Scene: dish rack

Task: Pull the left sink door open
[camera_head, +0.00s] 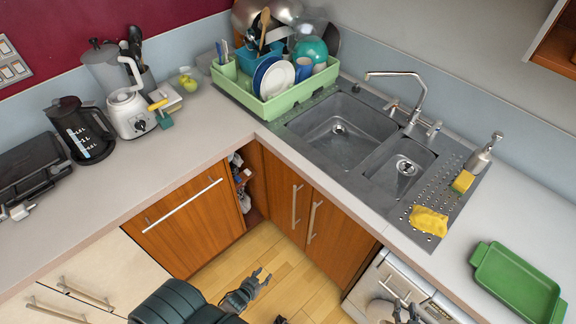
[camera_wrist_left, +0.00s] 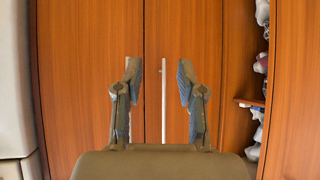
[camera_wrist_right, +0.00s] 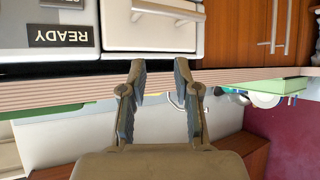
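The left sink door (camera_head: 278,185) is brown wood and closed, with a vertical metal handle (camera_head: 296,206). The right sink door (camera_head: 338,235) beside it is also closed, with its own handle (camera_head: 314,221). My left gripper (camera_head: 264,278) is open in front of the doors. The left wrist view appears upside down; there the left door's handle (camera_wrist_left: 163,100) shows between the open fingers (camera_wrist_left: 157,85), beyond them, and I see no contact. My right gripper (camera_head: 405,308) is open and empty near the white appliance; its fingers (camera_wrist_right: 160,85) are spread.
An open shelf with bottles (camera_head: 240,175) is left of the sink doors. A white appliance (camera_head: 385,285) is to their right. The sink (camera_head: 345,130), green dish rack (camera_head: 270,105) and green tray (camera_head: 517,283) are on the counter. The wooden floor (camera_head: 240,258) before the doors has free room.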

